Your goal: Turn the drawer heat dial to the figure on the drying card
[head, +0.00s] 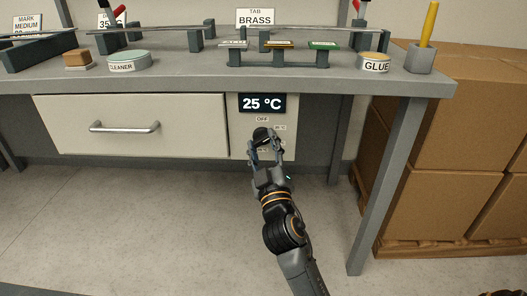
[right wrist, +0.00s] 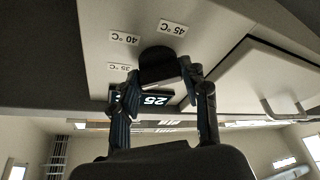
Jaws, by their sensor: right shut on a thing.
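The black heat dial (head: 261,134) is on the pale panel beside the drawer (head: 145,125). The display (head: 262,103) above it reads 25 °C. My right gripper (head: 265,145) is shut on the dial, one finger on each side. In the right wrist view the dial (right wrist: 158,66) sits between the fingers (right wrist: 160,80), with upside-down labels for 35, 40 and 45 °C around it. An OFF label (head: 262,119) is above the dial. The dial's pointer cannot be made out. A card (head: 108,20) at the back shows "35", partly hidden. My left gripper is out of view.
The grey workbench (head: 190,71) carries a cleaner tin (head: 128,61), a glue pot (head: 375,63) and a rack of tabs (head: 290,57). A bench leg (head: 385,185) and cardboard boxes (head: 440,120) stand to the right. The floor below the drawer is clear.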

